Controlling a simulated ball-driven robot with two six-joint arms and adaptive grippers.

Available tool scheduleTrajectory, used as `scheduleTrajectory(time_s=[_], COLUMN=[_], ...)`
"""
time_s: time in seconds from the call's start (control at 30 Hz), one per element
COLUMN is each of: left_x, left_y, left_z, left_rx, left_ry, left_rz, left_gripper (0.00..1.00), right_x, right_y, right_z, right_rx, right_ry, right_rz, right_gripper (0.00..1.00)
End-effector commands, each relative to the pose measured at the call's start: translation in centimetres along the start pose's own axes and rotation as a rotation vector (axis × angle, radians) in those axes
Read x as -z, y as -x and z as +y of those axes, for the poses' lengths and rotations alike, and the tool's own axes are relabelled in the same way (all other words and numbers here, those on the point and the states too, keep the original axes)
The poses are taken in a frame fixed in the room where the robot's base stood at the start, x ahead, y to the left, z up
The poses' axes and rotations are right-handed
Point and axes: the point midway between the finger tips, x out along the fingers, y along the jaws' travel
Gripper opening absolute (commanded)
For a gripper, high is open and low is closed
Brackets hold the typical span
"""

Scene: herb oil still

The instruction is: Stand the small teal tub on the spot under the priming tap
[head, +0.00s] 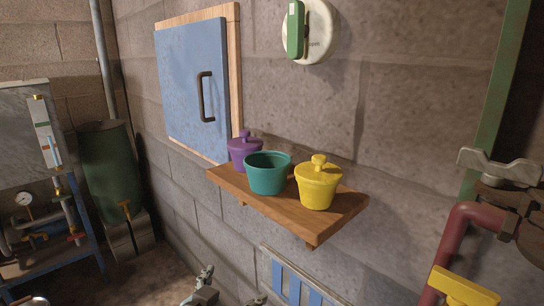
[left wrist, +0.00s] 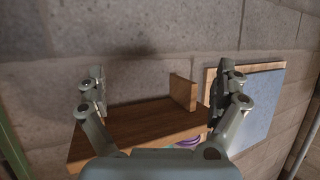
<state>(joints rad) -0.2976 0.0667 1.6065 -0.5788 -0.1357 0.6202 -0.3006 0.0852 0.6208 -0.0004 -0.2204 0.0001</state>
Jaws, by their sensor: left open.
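The small teal tub (head: 268,178) stands upright and open-topped on a wooden wall shelf (head: 335,218), between a purple lidded pot (head: 241,152) and a yellow lidded pot (head: 317,188). My left gripper (head: 232,289) is at the bottom edge of the head view, below the shelf, open and empty. In the left wrist view its two fingers (left wrist: 155,92) are spread wide, with the shelf and its bracket between and beyond them. I cannot tell which fitting is the priming tap. My right gripper is not seen.
A blue door (head: 190,85) with a dark handle is left of the shelf. A red pipe (head: 449,245) with a grey-handled valve (head: 500,166) stands at right. A green drum (head: 108,160) and a blue-framed rig with a gauge (head: 23,199) are at left. A blue-striped panel (head: 290,283) hangs below the shelf.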

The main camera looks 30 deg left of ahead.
Motion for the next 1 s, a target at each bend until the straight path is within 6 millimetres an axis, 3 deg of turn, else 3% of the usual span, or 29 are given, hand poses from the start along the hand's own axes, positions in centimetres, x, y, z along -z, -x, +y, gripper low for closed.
scheduleTrajectory(time_s=[0.03, 0.1, 0.2, 0.3, 0.4, 0.53, 1.0], left_x=[5.3, 10.7, 16.5, 19.8, 21.5, 22.7, 24.7], left_y=[0.7, 1.6, 3.0, 4.1, 4.2, 2.4, -3.2], left_z=[0.1, 0.2, 0.4, 0.5, 0.5, 0.5, 0.6], left_rx=[-0.002, -0.006, -0.012, -0.015, -0.017, -0.017, -0.018], left_ry=[0.008, 0.021, 0.034, 0.042, 0.046, 0.048, 0.046], left_rz=[0.080, 0.176, 0.280, 0.343, 0.371, 0.379, 0.377], left_gripper=[1.00, 1.00, 1.00, 1.00, 1.00, 1.00, 1.00], right_x=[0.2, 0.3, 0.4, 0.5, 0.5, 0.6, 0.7], right_y=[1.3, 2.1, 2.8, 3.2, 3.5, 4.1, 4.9], right_z=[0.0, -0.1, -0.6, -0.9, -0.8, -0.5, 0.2], right_rx=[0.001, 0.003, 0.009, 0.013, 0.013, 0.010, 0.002], right_ry=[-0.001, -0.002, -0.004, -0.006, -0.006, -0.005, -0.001], right_rz=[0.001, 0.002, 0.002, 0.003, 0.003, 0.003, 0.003], right_gripper=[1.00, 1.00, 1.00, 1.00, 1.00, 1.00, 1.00])
